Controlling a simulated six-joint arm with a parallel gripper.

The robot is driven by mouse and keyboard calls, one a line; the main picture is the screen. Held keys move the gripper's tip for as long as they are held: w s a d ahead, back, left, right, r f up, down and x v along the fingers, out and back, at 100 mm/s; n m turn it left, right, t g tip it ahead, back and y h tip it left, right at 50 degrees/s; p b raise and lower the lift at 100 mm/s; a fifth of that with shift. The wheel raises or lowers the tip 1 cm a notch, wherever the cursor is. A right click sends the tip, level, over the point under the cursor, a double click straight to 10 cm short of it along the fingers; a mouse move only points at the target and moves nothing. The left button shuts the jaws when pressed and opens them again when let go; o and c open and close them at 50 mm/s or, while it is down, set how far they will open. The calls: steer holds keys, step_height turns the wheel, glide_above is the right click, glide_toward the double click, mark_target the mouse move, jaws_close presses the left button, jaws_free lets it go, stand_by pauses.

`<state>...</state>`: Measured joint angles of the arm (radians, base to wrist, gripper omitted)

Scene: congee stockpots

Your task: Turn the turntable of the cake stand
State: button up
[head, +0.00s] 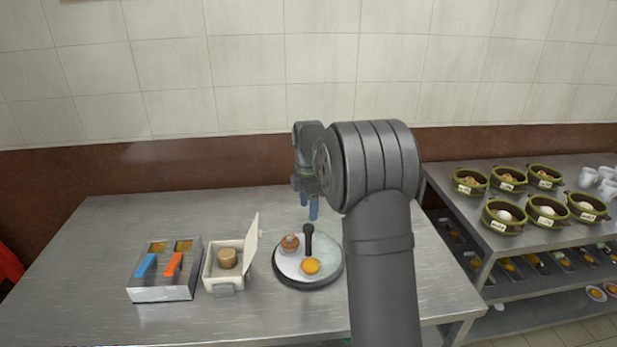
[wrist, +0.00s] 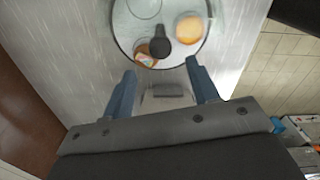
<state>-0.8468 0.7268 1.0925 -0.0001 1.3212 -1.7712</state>
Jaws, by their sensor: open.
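The cake stand's round turntable (head: 290,275) stands on the steel table in the middle of the head view, partly hidden on its right by my arm. A dark upright knob or handle (head: 308,241) rises from it, and it also shows in the wrist view (wrist: 159,46). A brown pastry (head: 290,243) and a yellow pastry (head: 311,266) lie on the turntable. My gripper (head: 309,208) is open and empty above the back of the turntable. In the wrist view its blue fingers (wrist: 160,84) are apart, with the turntable edge and the knob just beyond them.
Left of the stand are a white box (head: 212,277) with its lid raised and a brown item inside, and a steel container (head: 162,293) with blue and orange handles. A second table at right holds several green bowls (head: 505,217). The far left tabletop is clear.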

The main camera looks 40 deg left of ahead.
mark_target(308, 227)
step_height(308, 227, up, 11)
steer(key=shift+f, duration=0.15)
steer(key=shift+f, duration=0.1)
stand_by(0.5)
step_height(308, 227, down, 17)
steer(key=shift+f, duration=0.15)
stand_by(0.5)
steer(key=shift+f, duration=0.2)
steer(key=shift+r+m, duration=0.2)
steer(key=shift+m, duration=0.6)
steer(key=m, duration=0.3)
steer(key=shift+m, duration=2.3)
